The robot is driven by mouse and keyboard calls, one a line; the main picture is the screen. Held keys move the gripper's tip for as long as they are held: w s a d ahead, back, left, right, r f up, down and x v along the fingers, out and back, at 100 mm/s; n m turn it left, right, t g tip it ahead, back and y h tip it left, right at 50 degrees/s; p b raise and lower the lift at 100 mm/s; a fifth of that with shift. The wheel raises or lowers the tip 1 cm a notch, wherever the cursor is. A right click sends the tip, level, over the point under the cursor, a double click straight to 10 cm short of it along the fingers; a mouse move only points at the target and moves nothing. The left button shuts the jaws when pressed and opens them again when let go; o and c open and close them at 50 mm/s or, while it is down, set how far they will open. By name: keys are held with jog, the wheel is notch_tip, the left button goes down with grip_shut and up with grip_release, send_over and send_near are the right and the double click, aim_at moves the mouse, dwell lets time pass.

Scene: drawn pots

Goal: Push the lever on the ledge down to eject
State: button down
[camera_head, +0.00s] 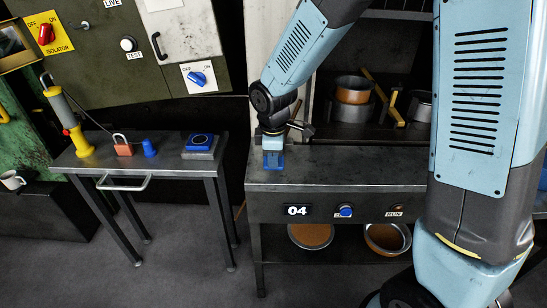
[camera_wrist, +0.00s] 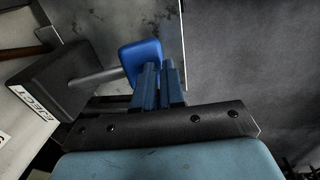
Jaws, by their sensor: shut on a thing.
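The lever is a grey rod with a blue knob (camera_wrist: 138,54) in the wrist view. The rod runs left from the knob to a dark box (camera_wrist: 62,82) with a label reading EJECT. My gripper (camera_wrist: 158,68) has its blue fingers close together, shut on the knob at its lower right side. The fingers cover part of the knob. The box and rod are largely hidden behind my arm there.
The bench front has a 04 plate (camera_head: 297,210) and a blue button (camera_head: 345,211). Pots stand below (camera_head: 310,235) and on the back shelf (camera_head: 353,90). A side table (camera_head: 90,160) at left holds a padlock (camera_head: 122,145) and a blue button box (camera_head: 201,145). The bench top's middle is clear.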

jog(key=shift+s+r, duration=0.25)
jog(key=shift+s, duration=0.2)
jog(key=s+r, duration=0.5)
jog(key=r, duration=0.7)
jog(key=shift+d, duration=0.1)
jog(key=s+d+r+m+t, duration=0.1)
jog(key=s+d+r+m, duration=0.2)
jog(key=d+m, duration=0.3)
jog(key=s+d+r+m+t, duration=0.1)
jog(key=s+d+r+m, duration=0.3)
jog(key=d, duration=0.8)
jog(key=s+d+r+m+t, duration=0.2)
jog(key=s+d+r+m, duration=0.1)
jog(key=d+m, duration=0.5)
jog(key=shift+s+d+r, duration=0.35)
jog(key=shift+d+r, duration=0.15)
jog(key=shift+r, duration=0.05)
